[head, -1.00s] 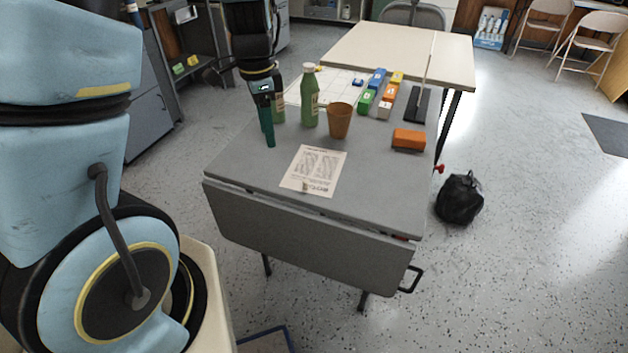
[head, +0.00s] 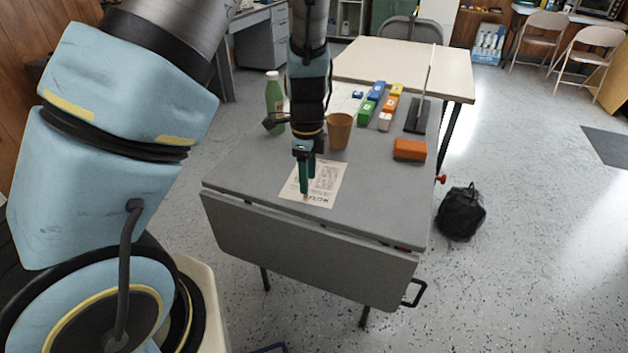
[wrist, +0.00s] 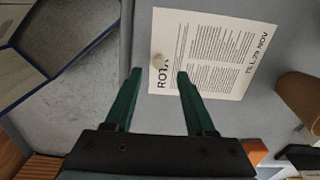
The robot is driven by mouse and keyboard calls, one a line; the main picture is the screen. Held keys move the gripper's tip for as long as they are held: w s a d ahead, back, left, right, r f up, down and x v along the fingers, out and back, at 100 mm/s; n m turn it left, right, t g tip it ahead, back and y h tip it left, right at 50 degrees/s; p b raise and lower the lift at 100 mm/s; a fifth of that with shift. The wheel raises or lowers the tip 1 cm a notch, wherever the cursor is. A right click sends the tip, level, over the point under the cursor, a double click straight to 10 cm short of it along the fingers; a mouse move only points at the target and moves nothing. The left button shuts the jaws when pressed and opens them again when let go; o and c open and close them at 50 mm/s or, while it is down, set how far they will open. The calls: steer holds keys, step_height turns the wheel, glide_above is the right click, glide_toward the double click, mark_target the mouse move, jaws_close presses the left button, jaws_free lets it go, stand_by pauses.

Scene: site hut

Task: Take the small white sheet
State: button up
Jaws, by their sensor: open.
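A small off-white printed sheet (head: 325,185) lies flat on the grey table (head: 240,165) near its front edge. In the wrist view the sheet (wrist: 215,50) shows lines of dark text, with a small round beige thing (wrist: 157,60) at its near edge. My gripper (head: 306,184) is over the sheet's left part, fingers pointing down, and hides some of it. In the wrist view my gripper (wrist: 159,76) is open and empty, its two green fingertips apart at the sheet's edge near the beige thing. I cannot tell the height left above the table.
A brown cup (head: 339,131) stands just behind the sheet, and a green bottle (head: 274,100) behind my gripper. An orange block (head: 409,149) lies to the right. Several coloured blocks (head: 376,91) and a black stand (head: 417,117) are farther back. The table between sheet and orange block is clear.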

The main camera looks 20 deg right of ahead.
mark_target(323, 191)
steer(key=f, duration=0.4)
steer(key=shift+w+a+p, duration=0.1)
steer(key=shift+a+p, duration=0.2)
jaws_close()
stand_by(0.3)
